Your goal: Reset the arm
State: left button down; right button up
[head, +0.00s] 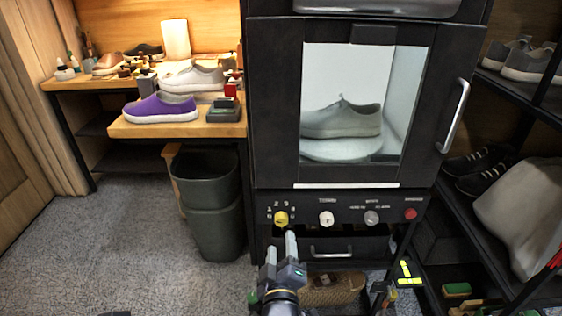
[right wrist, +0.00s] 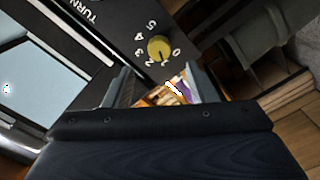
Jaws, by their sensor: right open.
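My right gripper (head: 281,245) points up in front of the black cleaning machine (head: 272,110), just below its yellow knob (head: 281,218). Its jaws are open and empty. In the right wrist view its two fingers (right wrist: 161,85) stand apart, with the yellow knob (right wrist: 159,48) and its number dial beyond them. I cannot tell whether a finger touches the panel. A grey-white sneaker (head: 342,119) stands on a round plate behind the machine's glass door, which looks shut. My left gripper is not in view.
A white knob (head: 326,218), a grey knob (head: 371,218) and a red button (head: 410,214) are right of the yellow knob. A purple sneaker (head: 160,109) sits on the wooden bench. A dark bin (head: 212,215) stands below. Shoe racks are at the right; the left floor is clear.

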jog(key=d+f+m+g, duration=0.4)
jog(key=m+g, duration=0.1)
jog(key=g, duration=0.1)
jog(key=s+d+r+m+g+y, duration=0.2)
jog(key=s+d+r+m+g, duration=0.15)
jog(key=s+d, duration=0.6)
jog(key=s+d+r+m+g+y, duration=0.25)
jog(key=s+d+r+m, duration=0.35)
jog(key=s, duration=0.6)
notch_tip(320, 180, up, 25)
jog(key=d+n+p, duration=0.1)
jog(key=n+p, duration=0.1)
jog(key=p, duration=2.3)
jog(key=shift+s+h+p, duration=0.25)
jog(key=shift+h+p, duration=0.1)
jog(key=shift+p, duration=0.05)
jog(key=shift+n, duration=0.25)
